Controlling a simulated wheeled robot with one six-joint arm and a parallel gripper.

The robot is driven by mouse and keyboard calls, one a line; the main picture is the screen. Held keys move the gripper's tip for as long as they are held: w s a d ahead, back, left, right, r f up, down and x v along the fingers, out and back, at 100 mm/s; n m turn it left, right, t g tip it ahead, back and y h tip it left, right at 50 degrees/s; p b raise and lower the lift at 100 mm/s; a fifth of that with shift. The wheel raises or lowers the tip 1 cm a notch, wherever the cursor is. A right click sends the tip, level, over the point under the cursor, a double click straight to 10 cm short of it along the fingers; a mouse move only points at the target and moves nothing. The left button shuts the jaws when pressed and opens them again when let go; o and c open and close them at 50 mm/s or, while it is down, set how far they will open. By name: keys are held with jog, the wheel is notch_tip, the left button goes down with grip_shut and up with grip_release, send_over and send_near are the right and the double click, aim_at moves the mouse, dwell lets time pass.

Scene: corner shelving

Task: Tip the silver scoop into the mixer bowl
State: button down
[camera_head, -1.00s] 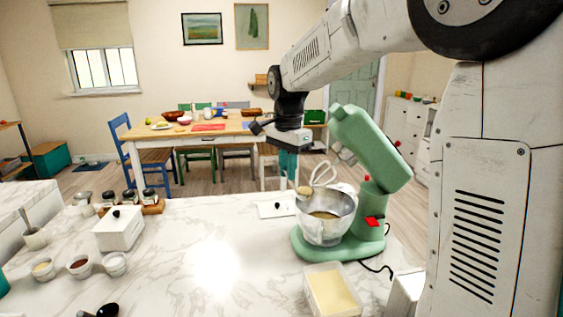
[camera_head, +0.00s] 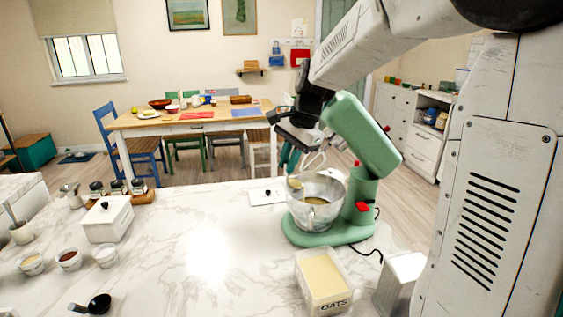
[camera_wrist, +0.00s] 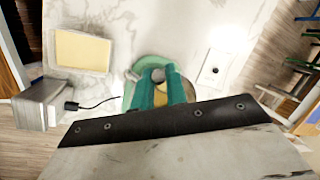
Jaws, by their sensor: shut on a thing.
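The mixer bowl (camera_head: 311,214) is shiny silver and sits on the green stand mixer (camera_head: 366,140), whose head is tilted up with the whisk hanging over the bowl. Some tan content shows inside the bowl. My gripper (camera_head: 290,163) is at the bowl's upper left, its teal fingers partly hidden by the wrist. The silver scoop (camera_head: 295,183) shows only as a small tan-filled shape at the bowl's left rim. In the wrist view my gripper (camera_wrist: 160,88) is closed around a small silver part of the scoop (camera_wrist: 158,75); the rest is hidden.
A white lid (camera_head: 268,197) lies left of the bowl. Small bowls, a white canister (camera_head: 107,222) and a black scoop (camera_head: 98,304) are at left. The counter's middle is clear.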

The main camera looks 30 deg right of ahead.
jog(key=s+d+f+t+y, duration=0.8)
jog(key=s+d+t+y, duration=0.1)
jog(key=d+t+y, duration=0.1)
jog(key=shift+f+t+y, duration=0.3)
jog(key=shift+t+y, duration=0.3)
jog(key=shift+y, duration=0.5)
dwell(0.6)
dwell(0.5)
